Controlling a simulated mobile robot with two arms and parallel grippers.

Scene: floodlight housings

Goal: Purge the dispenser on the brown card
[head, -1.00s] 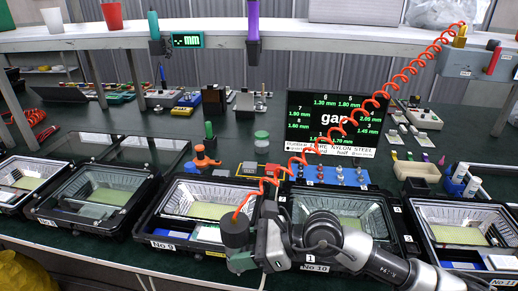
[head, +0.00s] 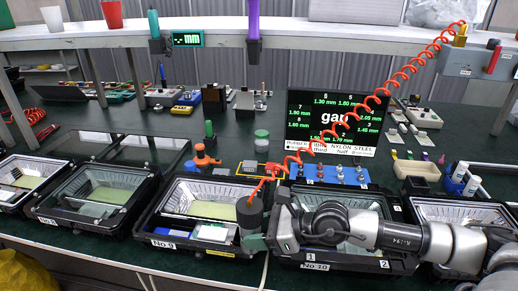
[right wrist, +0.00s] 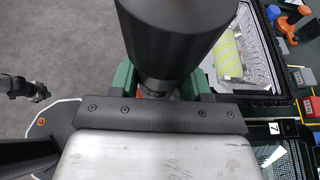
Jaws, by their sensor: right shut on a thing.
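The dispenser is a dark grey cylinder (head: 250,212) on a red coiled hose, above the right front corner of housing No 9 (head: 180,246). My right gripper (head: 252,240) is shut on it; in the right wrist view the green fingers (right wrist: 163,88) flank the lower part of the dark dispenser body (right wrist: 172,35). Its tip is hidden.
Housing No 10 (head: 315,266) lies under my right forearm. The red hose (head: 345,120) runs up right to a grey box (head: 463,62) on the shelf. Behind stand an orange clamp-like tool (head: 204,158), a blue rack (head: 331,173), a gap display (head: 312,118) and a beige tray (head: 416,171).

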